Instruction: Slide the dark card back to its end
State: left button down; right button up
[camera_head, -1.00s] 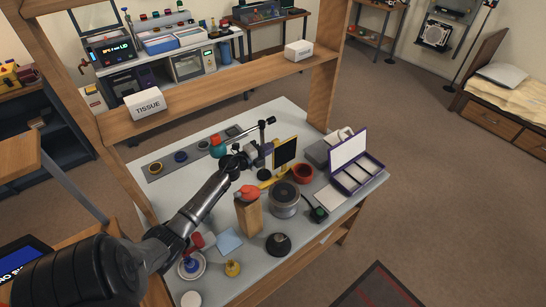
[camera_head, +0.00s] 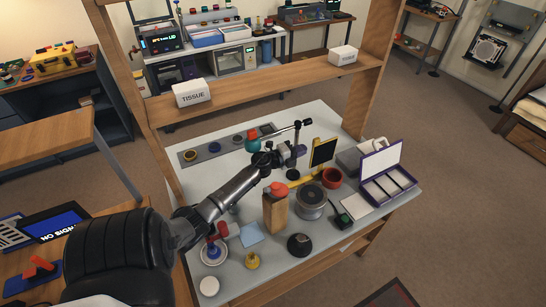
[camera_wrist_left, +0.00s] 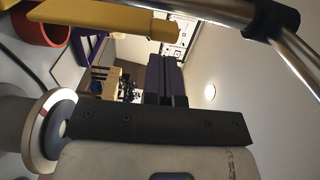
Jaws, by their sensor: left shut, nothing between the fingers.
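The dark card (camera_head: 323,151) stands upright in a yellow-edged frame on the grey workbench (camera_head: 225,270). A yellow bar (camera_head: 300,182) lies low in front of it. My left gripper (camera_head: 290,157) is just left of the card, apart from it as far as I can tell; its fingertips are hard to make out in the head view. In the left wrist view its dark fingers (camera_wrist_left: 165,78) are together and empty, with the yellow part (camera_wrist_left: 110,17) at the upper left. The dark card is not clear there. My right gripper is not in view.
A metal rod on a stand (camera_head: 285,130) rises beside my gripper. A wooden block with a red top (camera_head: 275,212), a round lens part (camera_head: 311,201) and a red bowl (camera_head: 332,178) stand nearby. A purple case (camera_head: 388,187) lies open to the right.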

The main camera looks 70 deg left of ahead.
pick_arm(q)
jog(key=s+d, duration=0.1)
jog(key=s, duration=0.9)
jog(key=shift+s+d, duration=0.15)
jog(key=shift+d, duration=0.15)
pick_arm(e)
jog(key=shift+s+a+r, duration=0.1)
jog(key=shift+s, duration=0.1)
